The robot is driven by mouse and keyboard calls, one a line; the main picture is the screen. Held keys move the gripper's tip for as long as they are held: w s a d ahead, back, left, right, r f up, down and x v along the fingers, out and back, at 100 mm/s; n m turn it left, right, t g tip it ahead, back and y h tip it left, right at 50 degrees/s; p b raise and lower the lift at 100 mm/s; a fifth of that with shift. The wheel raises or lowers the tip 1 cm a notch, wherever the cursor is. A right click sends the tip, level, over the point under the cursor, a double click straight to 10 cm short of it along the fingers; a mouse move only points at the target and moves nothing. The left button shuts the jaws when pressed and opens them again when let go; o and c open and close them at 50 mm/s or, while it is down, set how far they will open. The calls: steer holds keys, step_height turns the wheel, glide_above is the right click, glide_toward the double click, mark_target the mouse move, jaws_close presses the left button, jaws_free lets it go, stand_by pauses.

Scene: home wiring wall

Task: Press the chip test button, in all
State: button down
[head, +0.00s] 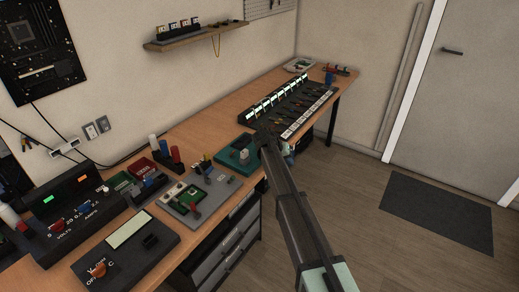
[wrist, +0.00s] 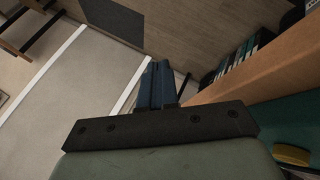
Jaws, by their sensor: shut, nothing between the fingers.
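My gripper (head: 266,138) is at the bench's front edge, beside a teal board (head: 238,153) with small dark and yellow parts. In the wrist view my gripper's fingers (wrist: 157,85) are together with nothing between them, and the floor and a door mat lie beyond them. A teal surface (wrist: 295,112) with a yellow round piece (wrist: 291,155) shows at the right of the wrist view. A grey board (head: 215,204) with a green module and a red part lies left of my gripper. I cannot tell which small part is the chip test button.
The wooden bench (head: 185,131) carries a row of lit modules (head: 277,102) behind my gripper. A dark power supply (head: 72,226) and a meter with a pale screen (head: 128,231) stand at the left. Drawers (head: 235,240) are under the bench. Open floor lies to the right.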

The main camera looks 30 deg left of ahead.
steer(key=s+a+r+t+y, duration=0.1)
steer(key=s+a+r+t, duration=0.1)
steer(key=a+r, duration=1.2)
steer(key=shift+a+r, duration=0.3)
steer(key=shift+a, duration=0.05)
steer(key=shift+f, duration=0.1)
steer(key=shift+f, duration=4.3)
steer(key=shift+f, duration=0.2)
steer(key=shift+f, duration=0.25)
steer(key=shift+f, duration=0.45)
steer(key=shift+r, duration=0.9)
